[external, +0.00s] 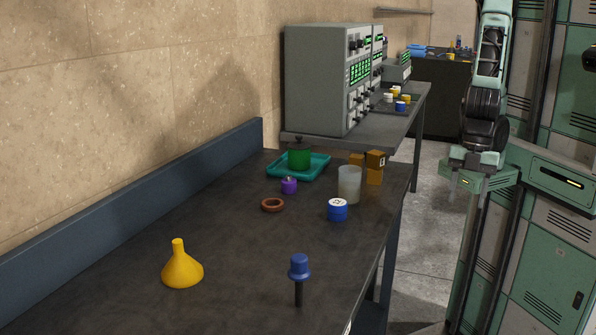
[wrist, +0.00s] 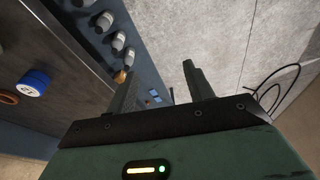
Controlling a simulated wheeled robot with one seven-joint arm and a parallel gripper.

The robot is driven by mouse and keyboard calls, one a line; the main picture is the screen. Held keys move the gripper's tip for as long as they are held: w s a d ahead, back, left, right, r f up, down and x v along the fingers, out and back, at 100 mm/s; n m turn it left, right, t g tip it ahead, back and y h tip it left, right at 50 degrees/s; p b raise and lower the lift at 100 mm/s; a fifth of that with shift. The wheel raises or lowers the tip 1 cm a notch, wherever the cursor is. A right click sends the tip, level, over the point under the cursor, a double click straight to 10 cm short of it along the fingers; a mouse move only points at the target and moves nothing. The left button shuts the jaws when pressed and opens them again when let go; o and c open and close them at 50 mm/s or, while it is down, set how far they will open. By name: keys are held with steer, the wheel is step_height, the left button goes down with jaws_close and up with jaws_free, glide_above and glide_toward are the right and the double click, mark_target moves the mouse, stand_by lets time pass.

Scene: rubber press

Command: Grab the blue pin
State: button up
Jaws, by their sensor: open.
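The blue pin (external: 299,268) stands upright near the front of the dark table in the external view. It has a blue knobbed cap on a thin black shaft. I cannot make it out in the wrist view. My gripper (external: 468,185) hangs to the right of the table, over the floor, well apart from the pin. In the wrist view my gripper (wrist: 160,85) shows two fingers spread with nothing between them.
On the table (external: 225,240) a yellow funnel (external: 182,268) stands left of the pin. Behind are a brown ring (external: 272,205), a blue-and-white lidded jar (external: 337,211), a translucent cup (external: 349,184), a purple object (external: 289,186) and a teal tray (external: 318,163). Table around the pin is clear.

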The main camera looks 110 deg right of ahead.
mark_target(297, 254)
steer(key=w+f+t+y+b, duration=0.1)
steer(key=w+t+y, duration=0.1)
steer(key=w, duration=0.8)
steer(key=w+d+f+t+y+b, duration=0.1)
steer(key=w+t+y+b, duration=0.1)
steer(key=w, duration=0.9)
steer(key=w+f+n+t+y+b, duration=0.1)
steer(key=w+t+y, duration=0.3)
steer(key=w, duration=0.6)
steer(key=shift+w+d+f+b, duration=0.1)
steer(key=shift+w+d+b, duration=0.3)
steer(key=shift+b, duration=0.25)
steer(key=w+d+n+t+y+b, duration=0.1)
steer(key=w+d+y, duration=0.2)
steer(key=d+y, duration=0.1)
steer(key=shift+t, duration=0.3)
steer(key=x, duration=0.5)
steer(key=p+x, duration=0.1)
steer(key=x, duration=0.5)
steer(key=r+p+x, duration=0.1)
steer(key=x, duration=0.5)
steer(key=shift+s, duration=0.1)
steer(key=c, duration=1.1)
